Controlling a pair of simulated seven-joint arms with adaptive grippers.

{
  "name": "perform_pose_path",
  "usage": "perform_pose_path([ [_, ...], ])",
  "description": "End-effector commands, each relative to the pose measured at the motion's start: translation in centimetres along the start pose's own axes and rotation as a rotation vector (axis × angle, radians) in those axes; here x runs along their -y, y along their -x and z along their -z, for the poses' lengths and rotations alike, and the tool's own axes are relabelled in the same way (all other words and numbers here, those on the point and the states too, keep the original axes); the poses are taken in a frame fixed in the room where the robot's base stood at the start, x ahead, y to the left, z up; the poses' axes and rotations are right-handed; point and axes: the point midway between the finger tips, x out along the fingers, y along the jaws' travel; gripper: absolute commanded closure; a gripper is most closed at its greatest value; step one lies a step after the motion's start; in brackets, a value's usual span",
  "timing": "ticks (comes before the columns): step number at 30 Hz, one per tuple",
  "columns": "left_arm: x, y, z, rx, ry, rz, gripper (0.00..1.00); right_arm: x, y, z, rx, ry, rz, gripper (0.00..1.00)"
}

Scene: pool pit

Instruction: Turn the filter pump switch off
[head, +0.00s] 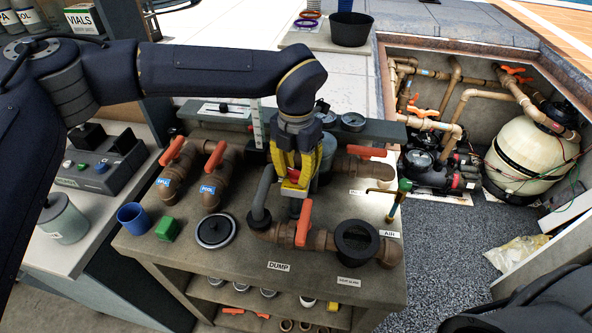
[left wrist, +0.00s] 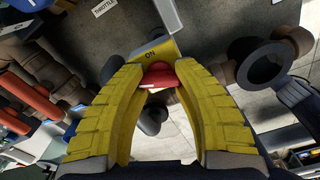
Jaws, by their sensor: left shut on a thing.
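The filter pump switch shows in the left wrist view as a yellow box (left wrist: 143,58) marked ON with a red lever (left wrist: 160,74). My left gripper (head: 295,184) reaches down from above over the middle of the workbench. Its yellow fingers (left wrist: 160,84) are closed around the red lever. In the head view the fingers hide most of the switch, and a little red shows between them. I cannot read an OFF mark. My right gripper is not in view.
Brown pipes with orange valve handles (head: 304,222) stand close around my left gripper on the bench. A blue cup (head: 133,217), a green block (head: 168,230) and a round grey lid (head: 214,231) are at the left. A cream filter tank (head: 527,158) stands in the pit.

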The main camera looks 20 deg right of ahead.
Motion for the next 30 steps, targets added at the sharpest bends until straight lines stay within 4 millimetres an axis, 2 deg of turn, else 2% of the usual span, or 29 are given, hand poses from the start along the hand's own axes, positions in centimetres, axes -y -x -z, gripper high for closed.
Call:
perform_pose_path([
  [6, -0.01, 0.03, -0.04, 0.002, 0.166, -0.001, 0.99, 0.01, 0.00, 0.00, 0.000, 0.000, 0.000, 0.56],
  [15, -0.01, 0.02, -0.03, 0.001, 0.319, 0.000, 0.99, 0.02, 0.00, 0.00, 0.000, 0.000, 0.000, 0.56],
  [30, -0.01, 0.01, -0.02, 0.001, 0.383, 0.000, 0.99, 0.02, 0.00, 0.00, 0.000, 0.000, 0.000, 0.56],
])
